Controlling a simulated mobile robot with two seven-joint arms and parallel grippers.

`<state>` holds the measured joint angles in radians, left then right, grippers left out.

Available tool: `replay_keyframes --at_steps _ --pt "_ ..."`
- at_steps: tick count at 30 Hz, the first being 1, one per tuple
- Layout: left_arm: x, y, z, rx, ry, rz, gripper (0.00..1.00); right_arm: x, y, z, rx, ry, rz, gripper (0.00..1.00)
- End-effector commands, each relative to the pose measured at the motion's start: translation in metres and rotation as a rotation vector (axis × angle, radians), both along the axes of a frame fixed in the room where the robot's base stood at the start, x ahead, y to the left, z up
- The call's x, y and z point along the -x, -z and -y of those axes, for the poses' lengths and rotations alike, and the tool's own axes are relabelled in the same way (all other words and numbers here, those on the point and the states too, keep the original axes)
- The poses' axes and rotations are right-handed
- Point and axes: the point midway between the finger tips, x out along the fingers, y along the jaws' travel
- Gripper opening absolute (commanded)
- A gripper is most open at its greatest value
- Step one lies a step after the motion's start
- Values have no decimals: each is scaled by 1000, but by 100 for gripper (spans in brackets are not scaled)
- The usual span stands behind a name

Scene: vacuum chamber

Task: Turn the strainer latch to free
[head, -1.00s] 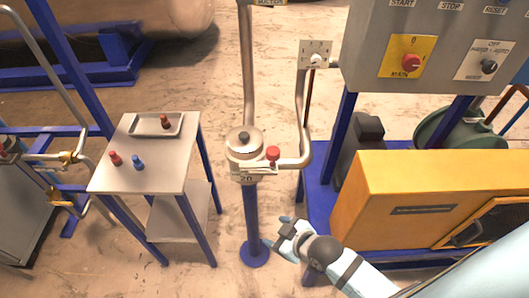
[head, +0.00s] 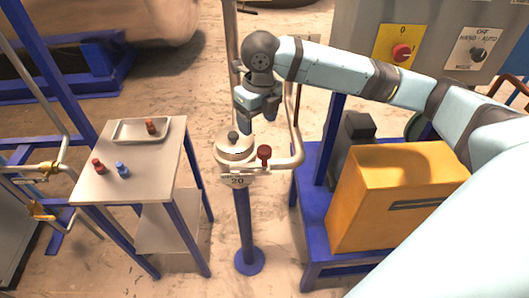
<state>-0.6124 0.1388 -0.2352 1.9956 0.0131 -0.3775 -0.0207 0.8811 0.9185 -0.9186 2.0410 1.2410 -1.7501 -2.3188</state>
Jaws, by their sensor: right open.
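The strainer (head: 236,152) is a round pale metal pot with a dark knob (head: 233,136) on its lid, on top of a blue post (head: 243,222). A red-topped knob (head: 264,152) stands at its right side, on the pipe; I cannot tell whether this is the latch. A plate marked 20 (head: 236,180) is on the front. My right gripper (head: 257,122) points down with its fingers apart and empty, just above and behind the strainer's right side. It appears clear of the lid knob and the red knob. My left gripper is not in view.
A small metal table (head: 150,188) at the left holds a tray (head: 127,138) with a brown-red piece (head: 151,127), plus a red piece (head: 98,166) and a blue piece (head: 122,170). A yellow box (head: 385,210) and grey control panel (head: 440,60) stand at the right.

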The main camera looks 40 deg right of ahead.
Motion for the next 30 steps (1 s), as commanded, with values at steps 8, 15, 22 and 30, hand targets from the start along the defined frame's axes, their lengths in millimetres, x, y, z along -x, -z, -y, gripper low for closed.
replay_keyframes --at_steps 8,15,22,30 --pt "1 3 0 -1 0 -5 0 2 -9 19 50 -112 -36 67" --pt "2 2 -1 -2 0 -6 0 3 35 19 49 -111 -37 67" --pt "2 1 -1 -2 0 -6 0 3 83 19 48 -109 -36 67" --pt "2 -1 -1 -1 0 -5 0 2 115 19 49 -111 -33 67"
